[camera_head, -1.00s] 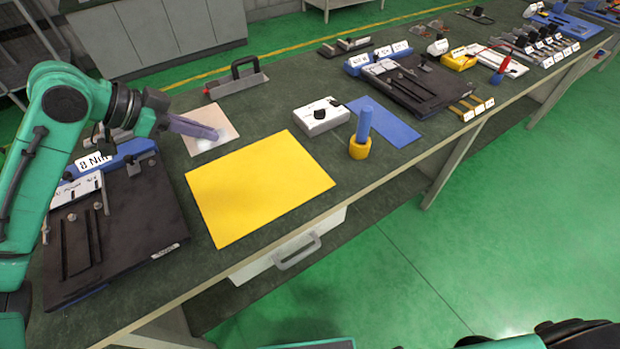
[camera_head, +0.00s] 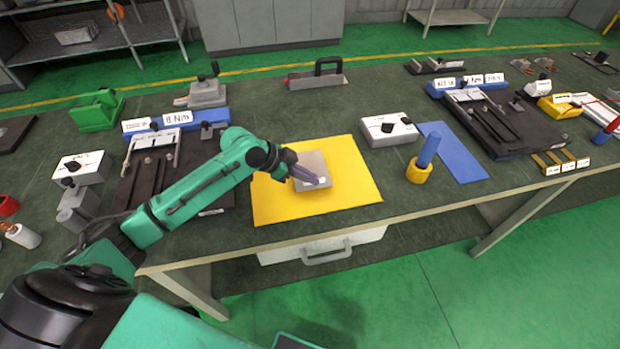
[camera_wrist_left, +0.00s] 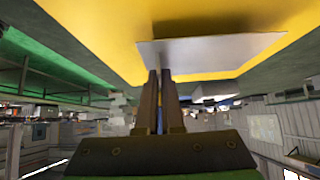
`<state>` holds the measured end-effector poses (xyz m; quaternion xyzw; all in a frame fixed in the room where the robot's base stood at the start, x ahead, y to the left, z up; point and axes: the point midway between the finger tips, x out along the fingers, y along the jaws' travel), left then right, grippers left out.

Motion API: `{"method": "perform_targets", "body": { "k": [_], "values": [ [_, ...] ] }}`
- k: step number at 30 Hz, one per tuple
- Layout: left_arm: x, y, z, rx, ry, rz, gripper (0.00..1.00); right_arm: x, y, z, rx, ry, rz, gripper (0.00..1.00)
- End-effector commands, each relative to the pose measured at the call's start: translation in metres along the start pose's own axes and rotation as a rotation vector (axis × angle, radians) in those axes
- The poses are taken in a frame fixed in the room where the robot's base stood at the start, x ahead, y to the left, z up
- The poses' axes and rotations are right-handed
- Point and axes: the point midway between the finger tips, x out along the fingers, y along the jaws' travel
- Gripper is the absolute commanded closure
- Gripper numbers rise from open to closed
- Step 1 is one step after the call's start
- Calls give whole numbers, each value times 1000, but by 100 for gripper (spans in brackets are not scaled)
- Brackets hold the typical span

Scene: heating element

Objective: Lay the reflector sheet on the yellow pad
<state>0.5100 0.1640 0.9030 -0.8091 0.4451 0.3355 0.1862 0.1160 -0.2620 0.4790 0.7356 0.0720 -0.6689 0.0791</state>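The reflector sheet (camera_head: 313,160) is a pale grey square over the middle of the yellow pad (camera_head: 355,200). My left gripper (camera_head: 316,180) reaches over the pad from the left, with its fingertips at the sheet. In the left wrist view, the fingers (camera_wrist_left: 160,74) are close together and pinch the near edge of the sheet (camera_wrist_left: 215,52), with the yellow pad (camera_wrist_left: 110,25) behind it. I cannot tell whether the sheet touches the pad or hangs just above it. My right gripper is out of view.
A white box with a black knob (camera_head: 388,129) stands behind the pad's right side. A dark fixture (camera_head: 150,190) is on the left, under my arm.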

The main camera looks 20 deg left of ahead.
Motion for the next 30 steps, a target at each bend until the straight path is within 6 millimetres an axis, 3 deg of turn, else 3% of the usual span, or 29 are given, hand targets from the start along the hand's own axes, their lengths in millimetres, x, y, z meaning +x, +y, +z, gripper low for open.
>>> {"method": "perform_targets", "body": {
  "k": [3,13,15,16,25,30],
  "values": [
    [11,0,11,-1,1,-1,100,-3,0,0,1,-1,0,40],
    [15,0,14,1,1,-1,100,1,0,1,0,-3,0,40],
    [14,0,14,0,1,-1,69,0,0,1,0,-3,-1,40],
    [14,0,14,0,1,-1,66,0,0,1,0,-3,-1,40],
    [13,0,12,0,1,-1,66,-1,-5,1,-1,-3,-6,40],
    [-2,-1,13,1,-1,-4,66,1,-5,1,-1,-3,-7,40]
  ]
}}
